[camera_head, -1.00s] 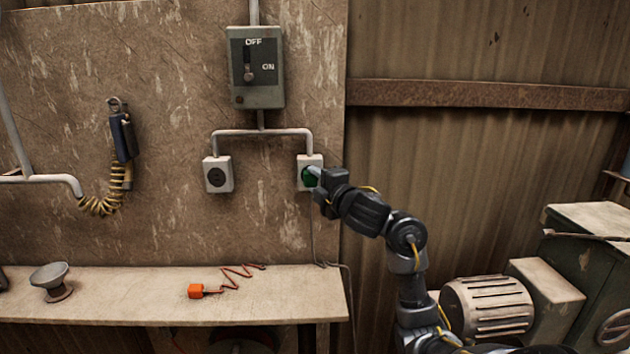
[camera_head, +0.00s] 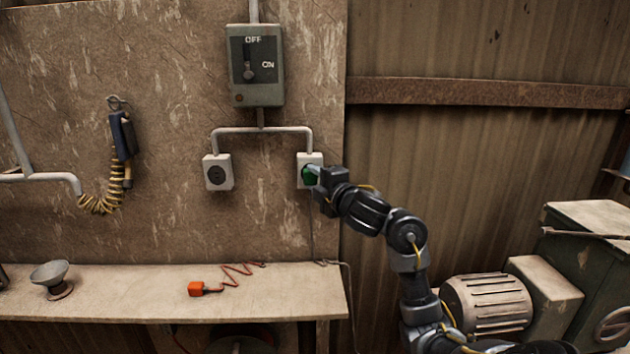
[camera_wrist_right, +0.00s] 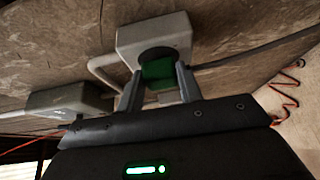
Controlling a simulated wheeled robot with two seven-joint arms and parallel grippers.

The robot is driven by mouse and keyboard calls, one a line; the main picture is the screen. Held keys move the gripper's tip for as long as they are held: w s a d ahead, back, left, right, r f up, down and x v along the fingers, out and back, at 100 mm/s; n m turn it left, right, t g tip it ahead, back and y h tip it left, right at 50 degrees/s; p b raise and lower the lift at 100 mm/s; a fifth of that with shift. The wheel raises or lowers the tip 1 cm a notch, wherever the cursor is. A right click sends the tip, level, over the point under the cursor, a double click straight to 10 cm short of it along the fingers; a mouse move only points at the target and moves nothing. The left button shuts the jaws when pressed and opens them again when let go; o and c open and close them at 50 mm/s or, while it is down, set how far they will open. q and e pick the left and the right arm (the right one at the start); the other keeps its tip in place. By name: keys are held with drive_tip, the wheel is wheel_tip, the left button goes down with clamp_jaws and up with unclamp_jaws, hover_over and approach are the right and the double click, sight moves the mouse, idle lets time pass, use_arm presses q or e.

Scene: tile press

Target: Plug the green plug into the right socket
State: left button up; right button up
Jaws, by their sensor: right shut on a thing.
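The green plug (camera_head: 309,177) is at the face of the right socket (camera_head: 314,159), on the wall below the switch box. My right gripper (camera_head: 315,176) is shut on the plug. In the right wrist view the green plug (camera_wrist_right: 158,72) sits between the two fingers (camera_wrist_right: 158,88), against the round dark opening of the socket (camera_wrist_right: 150,32). I cannot tell how deep the plug is in. The left socket (camera_head: 217,173) is empty. My left gripper is not in view.
An orange plug (camera_head: 197,289) with a coiled red cord lies on the bench (camera_head: 130,300). A blue handset (camera_head: 123,138) hangs at left. A green machine (camera_head: 590,260) stands at right.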

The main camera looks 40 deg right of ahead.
drive_tip(key=shift+w+d, duration=0.25)
drive_tip(key=shift+w, duration=0.05)
idle(0.6)
drive_tip(key=shift+a, duration=0.1)
drive_tip(key=shift+s+a+r+p, duration=0.1)
drive_tip(key=shift+s+a+p, duration=0.25)
drive_tip(key=shift+s, duration=0.3)
drive_tip(key=shift+s+a+p, duration=0.5)
drive_tip(key=shift+s+a, duration=0.2)
drive_tip(key=shift+s, duration=0.2)
drive_tip(key=shift+s+a+p, duration=0.45)
drive_tip(key=shift+s+a, duration=0.25)
drive_tip(key=shift+s, duration=0.15)
